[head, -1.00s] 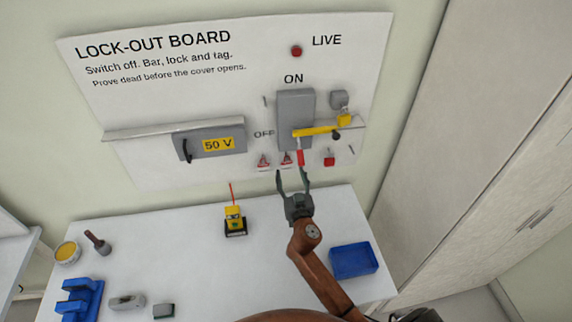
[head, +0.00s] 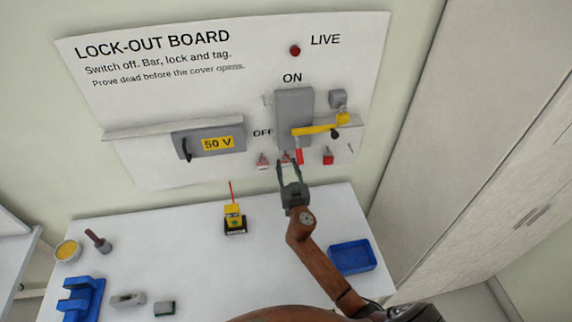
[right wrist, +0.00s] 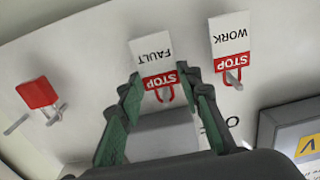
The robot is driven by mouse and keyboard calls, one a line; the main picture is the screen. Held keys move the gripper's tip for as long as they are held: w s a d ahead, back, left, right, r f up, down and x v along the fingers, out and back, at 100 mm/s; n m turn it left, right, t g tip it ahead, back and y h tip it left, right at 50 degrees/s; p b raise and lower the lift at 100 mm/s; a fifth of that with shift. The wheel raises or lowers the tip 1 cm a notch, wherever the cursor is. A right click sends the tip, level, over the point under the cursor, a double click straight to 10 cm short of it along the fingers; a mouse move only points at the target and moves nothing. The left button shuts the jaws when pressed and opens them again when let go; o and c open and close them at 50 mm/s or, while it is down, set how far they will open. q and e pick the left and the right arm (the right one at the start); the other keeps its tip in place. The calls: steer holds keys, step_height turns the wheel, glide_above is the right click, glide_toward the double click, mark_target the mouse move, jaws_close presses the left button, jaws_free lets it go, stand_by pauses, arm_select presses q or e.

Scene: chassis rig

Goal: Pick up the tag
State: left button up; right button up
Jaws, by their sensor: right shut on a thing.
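My right gripper (head: 289,166) is up at the lower part of the lock-out board, shut on a small red-and-white tag (head: 286,157). In the right wrist view the tag (right wrist: 152,52) reads STOP FAULT, upside down, with a red loop, between the two fingertips (right wrist: 163,82). It still appears to be at the board; I cannot tell whether it is off its hook. A second tag (right wrist: 230,48), reading STOP WORK, hangs on a peg beside it and also shows in the head view (head: 263,160). My left gripper is not in view.
A grey switch (head: 294,115) with a yellow bar (head: 316,130) is just above. A red padlock (head: 328,156) hangs right of the tag. The grey 50 V cover (head: 208,142) is left. A yellow device (head: 234,218) and blue tray (head: 352,257) stand on the white table.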

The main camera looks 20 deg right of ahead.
steer(key=shift+r, duration=0.2)
steer(key=shift+s+a, duration=0.1)
steer(key=shift+s, duration=0.15)
steer(key=b+v, duration=0.3)
steer(key=v, duration=1.3)
steer(key=p, duration=0.3)
glide_above(289, 169)
steer(key=s+a, duration=0.2)
steer(key=shift+w+d+r, duration=0.15)
steer(key=shift+d+r, duration=0.05)
steer(key=shift+r, duration=0.05)
steer(key=p+v, duration=0.1)
steer(key=v, duration=0.8)
steer(key=shift+r, duration=0.2)
stand_by(2.5)
